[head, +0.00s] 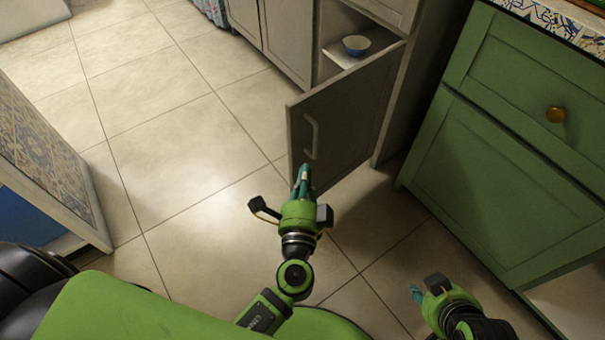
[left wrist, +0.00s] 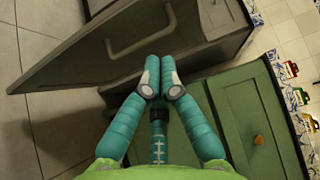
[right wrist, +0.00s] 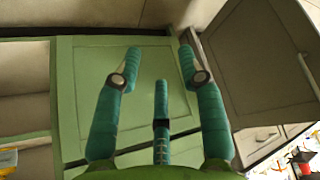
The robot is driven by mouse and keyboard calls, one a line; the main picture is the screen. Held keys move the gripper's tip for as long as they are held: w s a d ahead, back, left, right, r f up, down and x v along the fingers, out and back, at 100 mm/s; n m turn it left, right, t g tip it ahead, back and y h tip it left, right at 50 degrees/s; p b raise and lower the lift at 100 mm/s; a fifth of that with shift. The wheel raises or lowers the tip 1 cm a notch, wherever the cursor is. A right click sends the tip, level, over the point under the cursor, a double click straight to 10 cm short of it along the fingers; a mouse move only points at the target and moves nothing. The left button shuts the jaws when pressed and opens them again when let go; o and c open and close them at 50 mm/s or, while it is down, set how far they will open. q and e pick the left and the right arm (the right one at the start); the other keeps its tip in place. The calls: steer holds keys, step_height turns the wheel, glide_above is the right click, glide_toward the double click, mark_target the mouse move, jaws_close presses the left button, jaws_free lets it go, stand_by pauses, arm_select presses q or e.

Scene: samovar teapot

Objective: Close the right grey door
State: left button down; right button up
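The grey door (head: 350,118) stands swung open from its cabinet, with a pale bar handle (head: 312,136) near its free edge. In the left wrist view, the door (left wrist: 85,58) and its handle (left wrist: 140,32) lie beyond my fingertips. My left gripper (head: 303,176) is in front of the door, just below the handle in the head view. Its fingers (left wrist: 158,66) are together with nothing visible between them; contact with the door is unclear. My right gripper (head: 416,290) is low at the right, away from the door. Its fingers (right wrist: 158,55) are spread and empty.
A green cabinet (head: 515,150) with a brass knob (head: 555,115) stands to the right. A patterned panel (head: 40,150) stands at left. The tiled floor (head: 180,130) left of the door is clear.

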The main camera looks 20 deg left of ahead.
arm_select(q)
glide_toward(297, 124)
steer(key=w+d, duration=0.2)
steer(key=w, duration=0.1)
steer(key=shift+w+a+f+p, duration=0.1)
steer(key=shift+w+a+p, duration=0.25)
steer(key=shift+w+a, duration=1)
arm_select(e)
steer(key=shift+s+d+f+g+h, duration=0.1)
steer(key=shift+s+d+f+g, duration=0.3)
steer(key=shift+s, duration=0.35)
steer(key=shift+s+d+f+g+h, duration=0.1)
steer(key=shift+s+f+g, duration=0.15)
steer(key=shift+s+g, duration=0.35)
steer(key=shift+s+d+f+g+h, duration=0.1)
steer(key=shift+s+d+f+g, duration=0.2)
steer(key=shift+s, duration=0.55)
arm_select(q)
steer(key=shift+s+a, duration=0.1)
steer(key=shift+a, duration=0.1)
